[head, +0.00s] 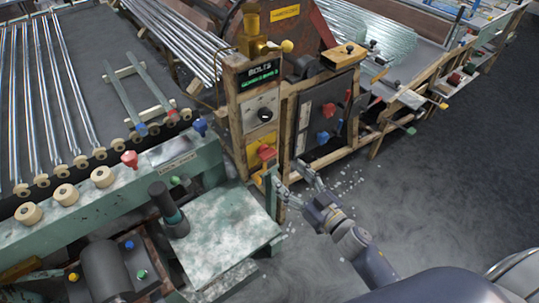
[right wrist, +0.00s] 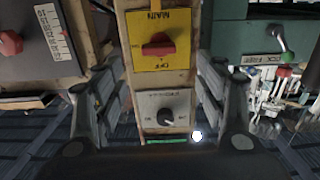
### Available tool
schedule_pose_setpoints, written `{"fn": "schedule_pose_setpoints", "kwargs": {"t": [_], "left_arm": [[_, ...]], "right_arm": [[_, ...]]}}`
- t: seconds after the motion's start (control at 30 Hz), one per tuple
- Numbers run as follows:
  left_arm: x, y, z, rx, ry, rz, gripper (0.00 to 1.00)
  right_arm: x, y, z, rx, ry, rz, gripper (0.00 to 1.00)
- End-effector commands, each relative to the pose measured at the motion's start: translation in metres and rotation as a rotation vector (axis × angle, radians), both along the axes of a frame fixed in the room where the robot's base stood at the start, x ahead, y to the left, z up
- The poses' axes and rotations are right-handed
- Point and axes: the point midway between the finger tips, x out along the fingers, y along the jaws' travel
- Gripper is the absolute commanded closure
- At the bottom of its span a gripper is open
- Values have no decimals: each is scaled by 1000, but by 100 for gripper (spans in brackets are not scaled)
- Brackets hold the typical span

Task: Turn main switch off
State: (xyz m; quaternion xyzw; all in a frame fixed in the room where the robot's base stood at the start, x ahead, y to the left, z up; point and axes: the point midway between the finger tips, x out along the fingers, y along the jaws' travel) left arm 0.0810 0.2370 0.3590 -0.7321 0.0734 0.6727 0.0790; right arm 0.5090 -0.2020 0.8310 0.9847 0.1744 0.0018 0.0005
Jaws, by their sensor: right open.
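The main switch is a red knob (right wrist: 158,45) on a yellow plate (right wrist: 158,14) marked MAIN, upside down in the right wrist view. In the head view the red knob (head: 266,152) is on the front of a narrow wooden post. I cannot tell surely which label the knob points to. My right gripper (head: 291,181) is open and empty, in front of and a little below the switch. In the right wrist view its fingers (right wrist: 158,76) stand apart on either side of the post, with the knob between them and not touched. My left gripper is not in view.
A silver dial plate (right wrist: 166,107) and a green-lit display (head: 260,77) share the post. A dark panel with red and blue knobs (head: 325,120) is to its right. A green bench (head: 228,232) stands at left.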

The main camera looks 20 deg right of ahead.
Motion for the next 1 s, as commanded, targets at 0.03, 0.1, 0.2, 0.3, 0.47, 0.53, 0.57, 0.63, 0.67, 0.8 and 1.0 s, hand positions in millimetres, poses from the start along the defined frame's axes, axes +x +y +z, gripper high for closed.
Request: {"fn": "schedule_pose_setpoints", "kwargs": {"t": [0.03,0.1,0.2,0.3,0.47,0.53,0.57,0.63,0.67,0.8,1.0], "left_arm": [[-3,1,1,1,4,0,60],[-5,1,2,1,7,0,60],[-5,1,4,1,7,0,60],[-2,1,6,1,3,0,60],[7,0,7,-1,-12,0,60],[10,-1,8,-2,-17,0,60],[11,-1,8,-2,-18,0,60],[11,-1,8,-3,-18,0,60],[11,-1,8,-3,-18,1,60],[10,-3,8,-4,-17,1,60],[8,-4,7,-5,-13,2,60]], "right_arm": [[7,2,2,0,-3,0,35],[17,6,2,0,-3,-1,35],[35,13,2,2,-3,-1,35],[53,19,2,1,-2,-2,35],[78,28,1,0,-1,-2,35],[85,31,1,1,-1,-2,35],[88,32,0,1,0,-2,35],[92,33,0,1,0,-2,35],[94,34,0,1,0,-2,35],[96,35,-1,-1,2,-2,35],[96,35,-1,-1,2,-2,40]]}}
